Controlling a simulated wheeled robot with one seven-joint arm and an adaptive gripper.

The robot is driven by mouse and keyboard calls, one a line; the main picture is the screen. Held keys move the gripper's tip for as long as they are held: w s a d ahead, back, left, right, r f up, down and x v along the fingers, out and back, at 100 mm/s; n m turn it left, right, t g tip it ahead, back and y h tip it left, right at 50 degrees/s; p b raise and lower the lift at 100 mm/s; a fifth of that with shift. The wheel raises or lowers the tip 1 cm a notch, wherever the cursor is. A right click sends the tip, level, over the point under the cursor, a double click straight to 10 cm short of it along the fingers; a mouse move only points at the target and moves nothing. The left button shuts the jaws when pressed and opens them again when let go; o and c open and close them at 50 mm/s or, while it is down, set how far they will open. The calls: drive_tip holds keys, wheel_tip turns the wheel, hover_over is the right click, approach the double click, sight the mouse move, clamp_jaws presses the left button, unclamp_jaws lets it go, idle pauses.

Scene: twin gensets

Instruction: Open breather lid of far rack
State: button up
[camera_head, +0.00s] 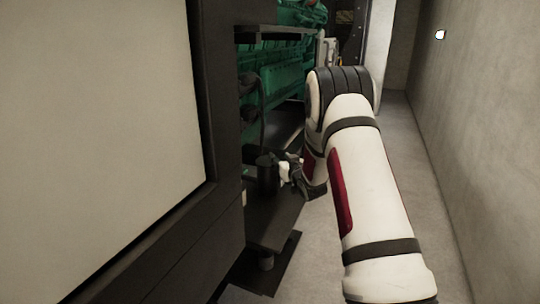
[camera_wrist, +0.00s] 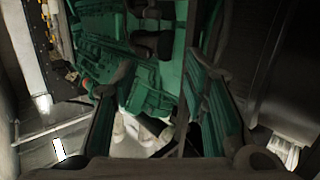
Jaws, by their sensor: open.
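No breather lid can be told apart for certain in either view. A dark upright cylinder (camera_head: 267,175) stands on the dark lower frame of the rack (camera_head: 275,222) in the head view. My gripper (camera_head: 290,178) is just right of this cylinder and partly overlaps it; I cannot tell whether they touch. In the wrist view, the fingers of my gripper (camera_wrist: 156,68) are spread, with a green engine (camera_wrist: 150,85) showing between and beyond them. No held object shows between them.
A large dark-framed pale panel (camera_head: 100,110) fills the left of the head view. A concrete wall (camera_head: 480,130) bounds the right side. A narrow strip of grey floor (camera_head: 400,150) runs between the machinery and the wall, with my arm over it.

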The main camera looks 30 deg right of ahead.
sight(268, 158)
wheel_tip(268, 158, down, 5)
drive_tip(key=d+t, duration=0.1)
drive_tip(key=d, duration=0.1)
drive_tip(key=shift+y, duration=0.3)
drive_tip(key=w, duration=0.4)
drive_tip(key=w+d+b, duration=0.1)
drive_tip(key=w, duration=0.8)
drive_tip(key=shift+d, duration=0.25)
drive_tip(key=shift+c, duration=0.2)
clamp_jaws()
